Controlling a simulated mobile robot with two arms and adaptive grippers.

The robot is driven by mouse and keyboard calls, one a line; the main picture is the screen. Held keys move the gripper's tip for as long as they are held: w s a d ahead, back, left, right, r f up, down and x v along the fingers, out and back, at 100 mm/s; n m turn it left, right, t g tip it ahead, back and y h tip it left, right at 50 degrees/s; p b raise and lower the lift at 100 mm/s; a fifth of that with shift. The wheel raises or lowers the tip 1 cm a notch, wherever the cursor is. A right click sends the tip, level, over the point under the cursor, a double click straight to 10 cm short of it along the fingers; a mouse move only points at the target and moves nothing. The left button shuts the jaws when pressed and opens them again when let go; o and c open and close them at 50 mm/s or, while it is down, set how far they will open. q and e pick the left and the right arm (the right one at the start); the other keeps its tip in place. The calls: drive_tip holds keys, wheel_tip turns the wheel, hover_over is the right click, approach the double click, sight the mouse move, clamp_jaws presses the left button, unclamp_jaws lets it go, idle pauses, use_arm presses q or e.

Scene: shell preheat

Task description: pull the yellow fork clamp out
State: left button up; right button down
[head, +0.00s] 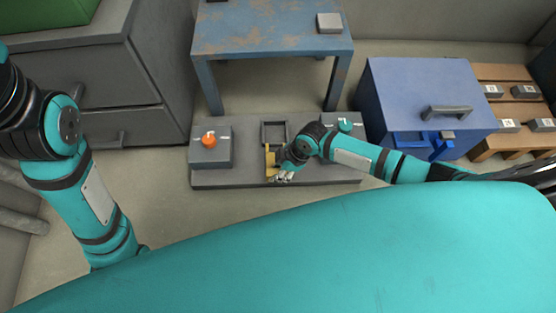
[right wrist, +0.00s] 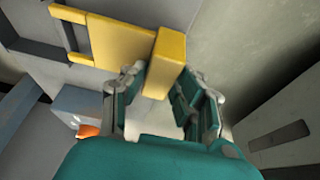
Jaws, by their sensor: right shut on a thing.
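The yellow fork clamp (head: 270,158) lies on the grey fixture base, in front of the dark square frame (head: 274,133). In the right wrist view the clamp's flat plate (right wrist: 115,42) has two prongs pointing left at the dark frame (right wrist: 40,45), and a thick upright block at its near end. My right gripper (right wrist: 163,85) is shut on that block, with one finger on each side. In the head view the right gripper (head: 283,175) is at the clamp's near end and partly hides it. My left arm shows at the left; its gripper is out of sight.
An orange knob (head: 209,140) on a grey box is left of the clamp; a teal knob (head: 345,125) is to the right. A blue table (head: 270,30) stands behind. A blue cabinet (head: 415,85) stands right, a grey drawer unit (head: 110,75) left. Floor in front is bare.

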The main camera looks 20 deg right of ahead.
drive_tip(key=shift+s+a, duration=0.1)
drive_tip(key=shift+s, duration=0.25)
drive_tip(key=c, duration=1)
unclamp_jaws()
drive_tip(key=shift+w+d+r, duration=0.1)
drive_tip(key=shift+d+r, duration=0.15)
drive_tip(key=shift+r, duration=0.2)
drive_tip(key=v, duration=1.1)
